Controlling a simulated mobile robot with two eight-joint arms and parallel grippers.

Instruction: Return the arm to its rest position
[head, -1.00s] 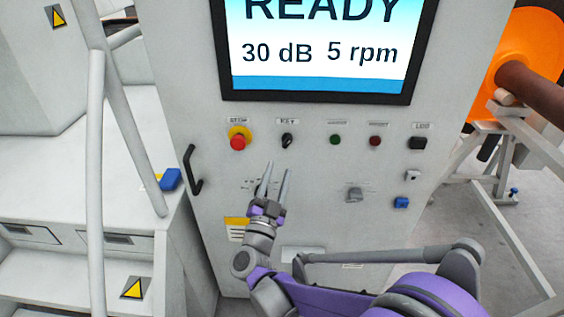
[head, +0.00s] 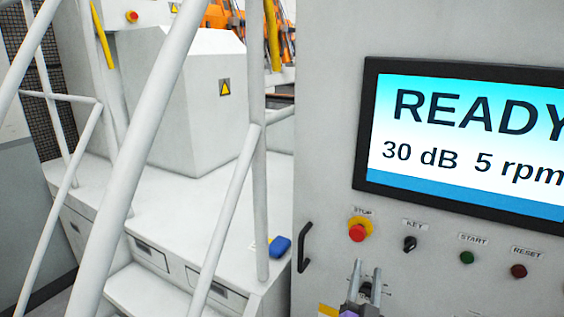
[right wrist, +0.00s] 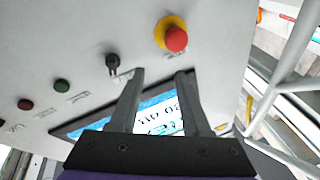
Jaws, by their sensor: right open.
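My right gripper (head: 366,285) shows at the bottom of the head view, in front of the control panel (head: 330,130) and below the key switch (head: 410,243). Its two fingers are apart with nothing between them. In the right wrist view the open fingers (right wrist: 160,100) point toward the panel face, with the key switch (right wrist: 113,62) and the red stop button (right wrist: 175,40) beyond the tips. I cannot tell the exact gap to the panel. Most of my right arm is out of the head view. My left gripper is not in view.
White railings (head: 150,130) and steps (head: 150,290) stand left of the panel. A blue object (head: 280,246) lies on the white platform. A black handle (head: 304,248) sticks out from the panel's left side. The screen (head: 470,145) reads READY, 30 dB, 5 rpm.

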